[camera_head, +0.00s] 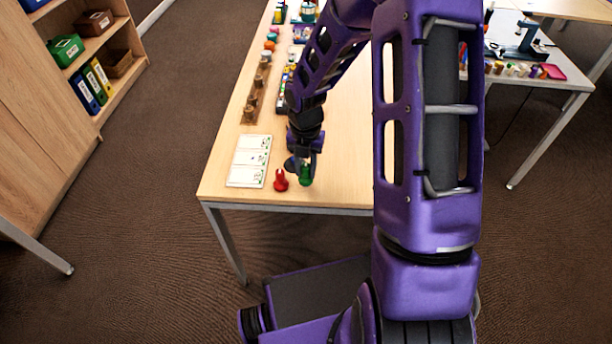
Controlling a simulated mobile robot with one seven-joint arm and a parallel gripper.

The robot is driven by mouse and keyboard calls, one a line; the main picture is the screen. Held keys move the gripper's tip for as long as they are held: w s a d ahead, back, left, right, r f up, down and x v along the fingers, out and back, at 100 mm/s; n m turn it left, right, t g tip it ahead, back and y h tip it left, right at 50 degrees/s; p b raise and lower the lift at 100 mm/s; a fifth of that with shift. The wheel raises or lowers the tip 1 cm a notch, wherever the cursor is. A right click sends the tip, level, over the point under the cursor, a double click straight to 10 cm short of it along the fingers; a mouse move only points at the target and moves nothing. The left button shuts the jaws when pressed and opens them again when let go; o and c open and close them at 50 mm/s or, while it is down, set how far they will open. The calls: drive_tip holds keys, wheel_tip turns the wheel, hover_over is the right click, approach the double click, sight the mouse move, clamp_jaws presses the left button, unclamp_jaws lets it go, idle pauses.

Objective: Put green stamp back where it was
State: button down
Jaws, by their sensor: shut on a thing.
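The green stamp (305,175) is at the near end of the wooden table (345,190). My gripper (303,166) is shut on it from above. Whether the stamp touches the tabletop or hangs just above it, I cannot tell. A red stamp (281,181) stands upright on the table just to the left of the green one, close to the near edge. My arm hides part of the table to the right.
A white card with three panels (249,161) lies left of the stamps. A wooden strip with several knobs (256,92) runs along the left edge. Several small colourful items crowd the far end. Another table (560,83) stands at the right, shelves (100,60) at the left.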

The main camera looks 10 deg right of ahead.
sight(306, 165)
drive_tip(key=shift+f, duration=1.25)
drive_tip(key=shift+f, duration=0.2)
drive_tip(key=c, duration=0.6)
unclamp_jaws()
drive_tip(key=shift+c, duration=0.2)
drive_tip(key=shift+r, duration=0.1)
wheel_tip(306, 165, up, 12)
drive_tip(key=shift+r+p, duration=0.1)
drive_tip(key=shift+p, duration=1.1)
